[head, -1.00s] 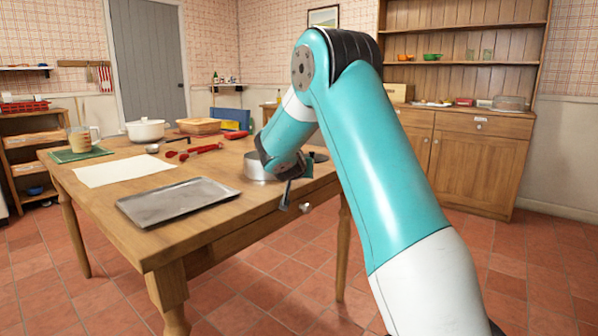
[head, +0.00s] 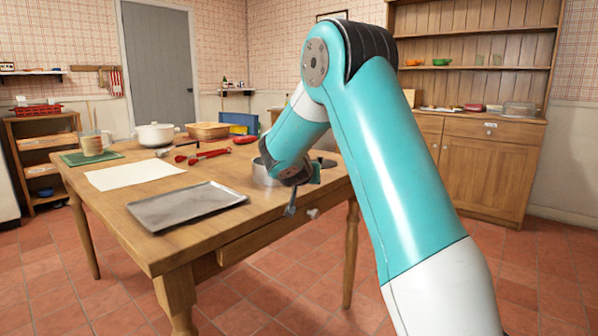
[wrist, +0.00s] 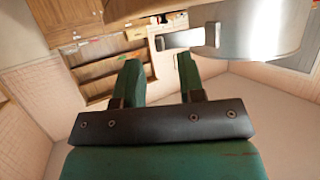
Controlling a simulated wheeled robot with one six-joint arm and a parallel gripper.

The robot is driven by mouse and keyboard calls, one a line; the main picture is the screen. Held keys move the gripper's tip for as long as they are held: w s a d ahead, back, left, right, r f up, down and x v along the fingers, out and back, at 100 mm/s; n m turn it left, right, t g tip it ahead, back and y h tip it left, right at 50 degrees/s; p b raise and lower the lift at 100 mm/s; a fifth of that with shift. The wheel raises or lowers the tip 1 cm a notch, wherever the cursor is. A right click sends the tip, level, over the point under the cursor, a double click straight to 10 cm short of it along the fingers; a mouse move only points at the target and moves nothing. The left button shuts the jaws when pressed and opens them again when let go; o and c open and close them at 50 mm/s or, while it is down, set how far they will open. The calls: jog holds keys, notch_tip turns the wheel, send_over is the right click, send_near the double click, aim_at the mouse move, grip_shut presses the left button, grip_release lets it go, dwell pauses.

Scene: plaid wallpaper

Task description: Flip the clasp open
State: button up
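A round grey metal pan (head: 262,174) stands near the right end of the wooden table, mostly hidden by my arm in the head view. In the wrist view the pan (wrist: 268,35) fills the upper right, and its clasp (wrist: 190,38) is a light metal strip jutting left from the wall. It looks flat along the side, but I cannot tell its exact position. My gripper (wrist: 159,62) has two green fingers, apart and with nothing between them. The clasp appears just beyond the fingertips, apparently not touched. In the head view the gripper is partly hidden at the table's edge.
A grey metal tray (head: 188,206) lies at the table's front, with white paper (head: 135,174) behind it. The floor right of the table is clear.

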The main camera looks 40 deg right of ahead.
jog(key=p+v, duration=0.1)
jog(key=v, duration=1.3)
jog(key=shift+a, duration=0.25)
jog(key=shift+s+r, duration=0.1)
jog(key=shift+r, duration=0.05)
